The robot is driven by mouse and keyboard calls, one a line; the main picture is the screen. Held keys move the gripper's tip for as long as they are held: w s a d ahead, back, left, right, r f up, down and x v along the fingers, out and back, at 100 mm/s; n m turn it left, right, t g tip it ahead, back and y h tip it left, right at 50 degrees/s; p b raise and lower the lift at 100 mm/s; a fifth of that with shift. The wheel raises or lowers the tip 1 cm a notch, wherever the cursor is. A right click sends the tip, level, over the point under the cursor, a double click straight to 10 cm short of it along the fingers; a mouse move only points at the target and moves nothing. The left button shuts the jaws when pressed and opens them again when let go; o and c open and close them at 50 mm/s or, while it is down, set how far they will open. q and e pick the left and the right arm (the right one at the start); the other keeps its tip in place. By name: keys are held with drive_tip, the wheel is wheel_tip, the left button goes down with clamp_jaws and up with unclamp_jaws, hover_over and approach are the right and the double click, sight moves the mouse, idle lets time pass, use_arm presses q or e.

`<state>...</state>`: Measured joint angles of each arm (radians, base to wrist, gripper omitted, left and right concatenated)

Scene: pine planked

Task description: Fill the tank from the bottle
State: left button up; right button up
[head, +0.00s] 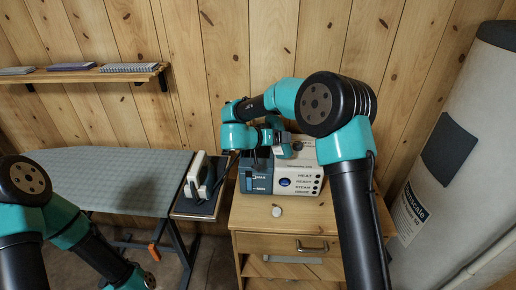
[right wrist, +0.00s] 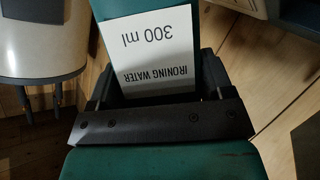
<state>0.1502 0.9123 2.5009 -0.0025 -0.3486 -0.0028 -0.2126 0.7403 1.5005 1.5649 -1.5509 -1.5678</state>
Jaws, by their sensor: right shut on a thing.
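A teal bottle (right wrist: 160,100) with a white label reading "IRONING WATER 300 ml" is held in my right gripper (right wrist: 155,92). The label is upside down in the right wrist view. In the head view my right gripper (head: 268,137) is just above the steam station (head: 300,180), and the bottle is hard to make out there. The station has a dark blue tank (head: 256,178) at its left front. My wrist partly covers the tank's top, so I cannot see its opening. My left arm shows at the lower left, but its gripper is out of the picture.
The station stands on a wooden cabinet (head: 257,245), with a small round white piece (head: 277,211) in front. An iron (head: 197,180) stands at the end of the ironing board (head: 110,180). A tall white cylinder (head: 445,170) stands at right. A wall shelf (head: 80,76) is at upper left.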

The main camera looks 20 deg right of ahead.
sight(275, 127)
drive_tip(key=shift+f+m+t, duration=0.3)
drive_tip(key=shift+m+t, duration=0.1)
drive_tip(key=shift+m, duration=0.2)
drive_tip(key=shift+r+m+t+y, duration=0.3)
drive_tip(key=shift+m+t+y, duration=0.15)
drive_tip(key=shift+m, duration=0.25)
drive_tip(key=shift+w+f+m+t+y, duration=0.2)
drive_tip(key=shift+m+t+y, duration=0.15)
drive_tip(key=shift+m, duration=0.35)
drive_tip(key=shift+r, duration=0.1)
drive_tip(key=shift+r, duration=2.45)
